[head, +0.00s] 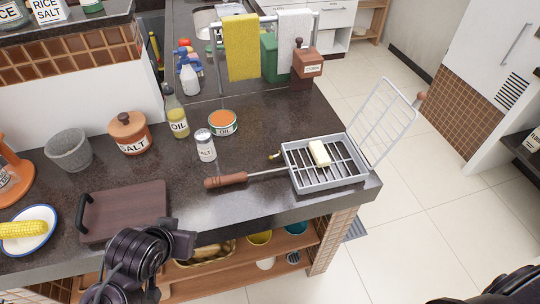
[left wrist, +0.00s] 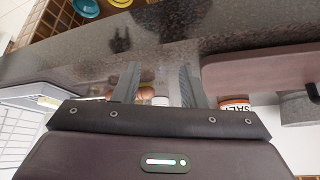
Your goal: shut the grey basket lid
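The grey grill basket (head: 325,184) sits at the counter's right corner with a pale yellow block (head: 319,153) inside. Its grey wire lid (head: 384,122) stands open, tilted up and outward from the basket's right side, with a wooden knob (head: 421,96) at its far edge. A rod with a wooden handle (head: 226,181) extends left from the basket. My left gripper (head: 188,244) is at the counter's front edge, left of the basket and apart from it. In the left wrist view its fingers (left wrist: 157,84) are spread and empty. Only dark parts of mine show at the lower right; my right gripper is not visible.
A dark cutting board (head: 125,208) lies left of the handle. A salt shaker (head: 205,145), a tin (head: 223,122) and an oil bottle (head: 176,115) stand behind it. A towel rack with a yellow towel (head: 241,48) is at the back. Floor is clear right of the counter.

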